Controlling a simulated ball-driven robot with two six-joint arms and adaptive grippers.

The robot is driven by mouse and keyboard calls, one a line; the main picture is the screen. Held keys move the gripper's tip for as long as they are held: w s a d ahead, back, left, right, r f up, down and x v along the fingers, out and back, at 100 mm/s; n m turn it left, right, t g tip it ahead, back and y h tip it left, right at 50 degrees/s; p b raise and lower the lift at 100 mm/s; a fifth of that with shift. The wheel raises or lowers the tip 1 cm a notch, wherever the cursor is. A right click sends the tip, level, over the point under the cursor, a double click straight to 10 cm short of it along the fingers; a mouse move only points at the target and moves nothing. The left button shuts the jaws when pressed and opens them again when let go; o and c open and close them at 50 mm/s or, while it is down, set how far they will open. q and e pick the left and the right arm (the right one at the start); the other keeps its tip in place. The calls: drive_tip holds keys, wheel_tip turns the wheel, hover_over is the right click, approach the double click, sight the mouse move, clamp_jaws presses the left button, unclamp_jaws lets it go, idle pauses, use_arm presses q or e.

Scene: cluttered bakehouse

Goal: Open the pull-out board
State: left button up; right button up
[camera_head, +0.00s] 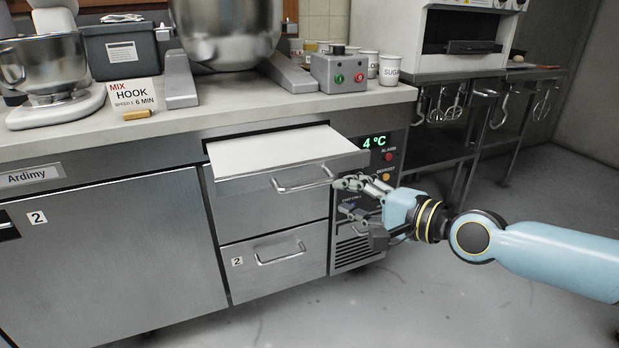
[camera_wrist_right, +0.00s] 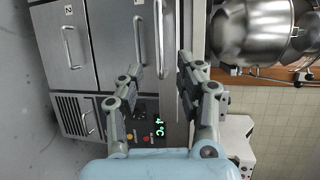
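The pull-out board (camera_head: 285,148) shows in the head view as a pale flat top behind a steel front with a bar handle (camera_head: 303,181). It stands out from under the worktop. My left gripper is out of view.
A closed lower drawer (camera_head: 275,262) and a cabinet door (camera_head: 110,255) lie below and left. A control panel with a green display (camera_head: 374,142) is behind my right gripper. The worktop (camera_head: 210,112) carries a mixer bowl (camera_head: 225,30) and a button box (camera_head: 339,73). Floor in front is clear.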

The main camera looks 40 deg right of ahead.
sight(312, 187)
drive_tip(key=b+x, duration=0.3)
drive_tip(key=x, duration=0.6)
drive_tip(key=shift+w+a+f, duration=0.15)
drive_tip(key=shift+w+f, duration=0.05)
drive_tip(key=shift+w, duration=0.1)
drive_tip(key=shift+w+a, duration=0.1)
drive_tip(key=shift+w, duration=0.4)
clamp_jaws()
drive_tip(key=shift+s, duration=0.1)
